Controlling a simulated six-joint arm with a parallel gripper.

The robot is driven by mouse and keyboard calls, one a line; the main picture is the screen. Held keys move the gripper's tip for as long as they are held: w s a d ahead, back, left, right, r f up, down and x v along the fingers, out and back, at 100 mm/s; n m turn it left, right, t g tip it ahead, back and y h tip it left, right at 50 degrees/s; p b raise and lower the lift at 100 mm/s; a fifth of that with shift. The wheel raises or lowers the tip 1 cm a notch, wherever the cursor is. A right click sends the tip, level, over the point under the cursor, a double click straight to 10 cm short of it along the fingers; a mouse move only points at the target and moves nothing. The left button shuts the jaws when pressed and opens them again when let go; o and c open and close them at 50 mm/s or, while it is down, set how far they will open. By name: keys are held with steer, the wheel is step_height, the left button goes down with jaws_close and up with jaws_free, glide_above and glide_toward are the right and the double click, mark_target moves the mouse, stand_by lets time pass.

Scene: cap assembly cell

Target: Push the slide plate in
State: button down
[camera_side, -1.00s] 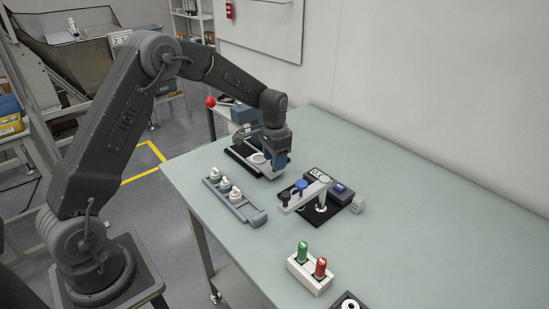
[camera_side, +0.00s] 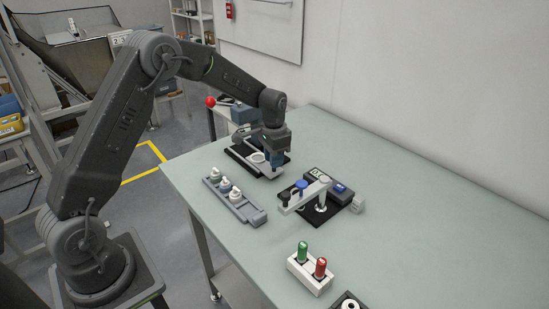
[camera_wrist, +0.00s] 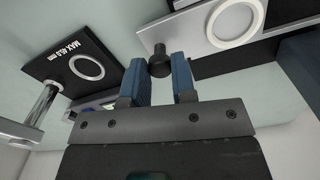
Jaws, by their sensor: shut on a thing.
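The slide plate (camera_wrist: 188,32) is a silver plate with a white ring (camera_wrist: 235,22) set in it. A dark round knob (camera_wrist: 160,63) stands at its near end. My gripper (camera_wrist: 161,72) has its two blue fingers at the knob and is shut on it. In the side view the plate's white ring (camera_side: 257,157) shows just left of my gripper (camera_side: 277,163), over the dark slide base (camera_side: 238,158). The fingers hide part of the plate's end there.
A grey rack with several white-capped bottles (camera_side: 236,196) lies in front. A black fixture with a silver lever (camera_side: 304,195) stands to the right. A white block (camera_side: 308,276) holds a green and a red piece. The table's right side is largely clear.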

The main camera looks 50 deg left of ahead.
mark_target(265, 164)
steer(key=a, duration=0.4)
steer(key=shift+a, duration=0.1)
steer(key=c, duration=0.9)
jaws_free()
steer(key=shift+c, duration=0.2)
step_height(265, 164, up, 14)
